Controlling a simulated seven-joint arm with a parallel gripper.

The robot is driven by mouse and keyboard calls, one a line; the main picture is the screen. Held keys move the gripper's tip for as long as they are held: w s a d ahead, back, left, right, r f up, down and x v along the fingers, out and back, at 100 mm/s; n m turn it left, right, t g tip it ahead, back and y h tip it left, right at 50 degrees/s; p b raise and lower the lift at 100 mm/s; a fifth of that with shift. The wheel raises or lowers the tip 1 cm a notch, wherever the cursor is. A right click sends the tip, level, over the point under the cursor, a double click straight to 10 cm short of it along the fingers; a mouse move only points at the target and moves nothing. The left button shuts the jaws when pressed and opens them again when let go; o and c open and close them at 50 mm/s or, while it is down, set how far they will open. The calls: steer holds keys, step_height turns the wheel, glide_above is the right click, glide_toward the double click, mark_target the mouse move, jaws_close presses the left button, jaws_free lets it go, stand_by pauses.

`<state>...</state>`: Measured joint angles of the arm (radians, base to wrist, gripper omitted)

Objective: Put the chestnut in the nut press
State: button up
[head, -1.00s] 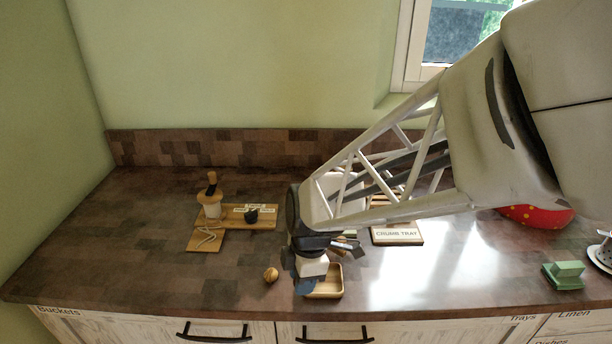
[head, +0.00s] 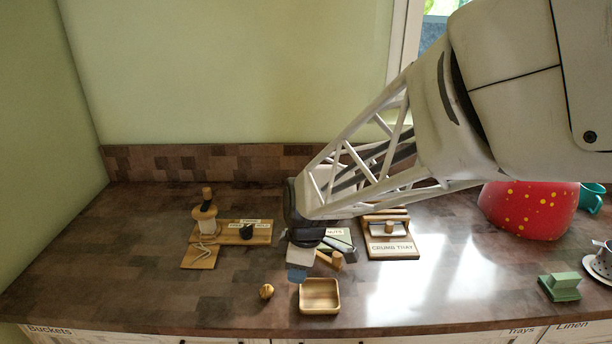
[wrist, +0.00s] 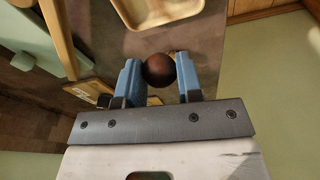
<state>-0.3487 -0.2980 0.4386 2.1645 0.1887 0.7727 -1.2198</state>
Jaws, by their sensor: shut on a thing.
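My gripper (wrist: 158,75) is shut on the chestnut (wrist: 158,70), a dark brown ball between its blue fingertips. In the head view my gripper (head: 298,270) is above the counter, left of and behind the small wooden tray; the chestnut cannot be made out there. Just behind and right of the gripper is what looks like the nut press (head: 336,259), with wooden handle parts and a pale green label plate. My wrist partly hides it. In the wrist view, a wooden bar and pale green part at the left may belong to it.
The small wooden tray (head: 320,297) looks empty. A ribbed round nut (head: 266,291) lies left of it. A spool stand (head: 205,222) is at the left, a crumb tray board (head: 391,247) at the right. A green block (head: 560,287) and red dotted object (head: 528,208) are farther right.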

steer(key=w+d+r+m+h, duration=0.1)
steer(key=w+r+m, duration=0.1)
steer(key=w+m, duration=0.6)
steer(key=w+d+r+m+t+h, duration=0.1)
steer(key=w+r+m, duration=0.2)
steer(key=w+m, duration=0.5)
steer(key=shift+w+d+t, duration=0.15)
steer(key=shift+w+t, duration=0.15)
steer(key=shift+w, duration=0.85)
steer(key=shift+f, duration=3.1)
steer(key=shift+f, duration=1.9)
steer(key=o, duration=0.9)
steer(key=shift+f, duration=0.1)
